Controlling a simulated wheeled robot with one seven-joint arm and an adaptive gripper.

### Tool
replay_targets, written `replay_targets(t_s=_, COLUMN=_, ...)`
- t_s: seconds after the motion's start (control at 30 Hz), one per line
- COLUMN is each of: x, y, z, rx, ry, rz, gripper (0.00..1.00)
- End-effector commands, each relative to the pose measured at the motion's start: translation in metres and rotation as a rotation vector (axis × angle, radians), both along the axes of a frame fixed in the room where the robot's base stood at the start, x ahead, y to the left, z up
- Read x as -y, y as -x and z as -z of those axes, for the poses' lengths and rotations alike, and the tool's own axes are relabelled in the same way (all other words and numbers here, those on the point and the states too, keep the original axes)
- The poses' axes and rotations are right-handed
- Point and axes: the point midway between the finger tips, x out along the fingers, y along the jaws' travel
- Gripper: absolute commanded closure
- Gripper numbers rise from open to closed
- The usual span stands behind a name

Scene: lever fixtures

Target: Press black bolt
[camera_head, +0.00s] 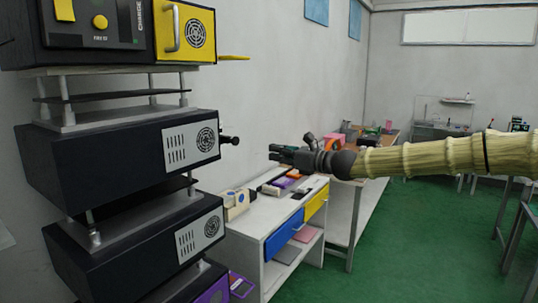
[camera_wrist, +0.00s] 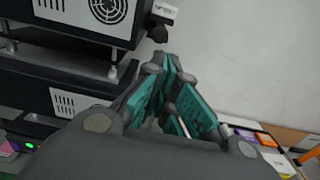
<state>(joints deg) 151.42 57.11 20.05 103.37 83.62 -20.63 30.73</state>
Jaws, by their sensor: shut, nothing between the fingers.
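The black bolt (camera_head: 231,140) sticks out to the right from the end of a black box (camera_head: 118,160) in the stack on the left. In the wrist view the bolt (camera_wrist: 158,34) shows near the top, just beyond and slightly left of the fingertips. My gripper (camera_head: 273,152) is to the right of the bolt and a little lower in the head view, pointing left toward the stack. A gap shows between them. Its teal-padded fingers (camera_wrist: 170,62) are shut and empty, also seen in the wrist view.
Another black box (camera_head: 140,240) sits below, and a black and yellow unit (camera_head: 185,35) above with a yellow tab. A white bench (camera_head: 275,230) with blue and yellow drawers and small items stands beyond. Green floor is open to the right.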

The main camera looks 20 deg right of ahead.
Motion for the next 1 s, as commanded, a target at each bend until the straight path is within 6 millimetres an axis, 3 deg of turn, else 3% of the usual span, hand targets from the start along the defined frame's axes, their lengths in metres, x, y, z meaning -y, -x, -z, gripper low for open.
replay_targets(t_s=0.77, x=0.003, y=0.007, z=0.002, rx=-0.001, ry=0.003, rz=-0.003, gripper=1.00)
replay_targets(t_s=0.87, x=-0.004, y=0.007, z=0.017, rx=-0.019, ry=0.040, rz=-0.011, gripper=1.00)
replay_targets(t_s=1.0, x=-0.030, y=0.011, z=0.070, rx=-0.078, ry=0.168, rz=-0.046, gripper=1.00)
